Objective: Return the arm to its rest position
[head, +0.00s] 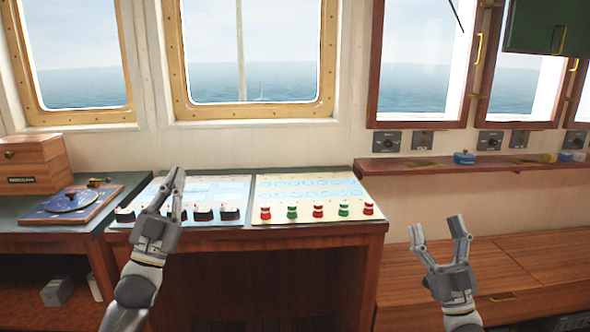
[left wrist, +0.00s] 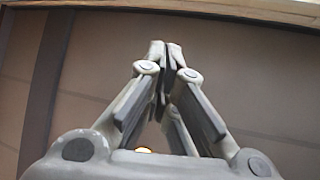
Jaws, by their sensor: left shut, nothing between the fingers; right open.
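My left gripper (head: 175,182) is shut with nothing between its fingers. In the head view it shows in front of the left panel of the console, among the dark knobs. In the left wrist view its fingertips (left wrist: 166,50) meet in front of a plain brown surface (left wrist: 250,70). My right gripper (head: 436,232) is open and empty. It shows at the right, in front of the low wooden cabinet, with its fingers pointing up.
The console (head: 290,235) has a left panel (head: 215,188) with dark knobs and a right panel (head: 310,188) with red and green knobs. A wooden box (head: 32,165) and a blue dial board (head: 70,203) stand at left. A wooden shelf (head: 470,167) and low cabinet (head: 530,262) are at right.

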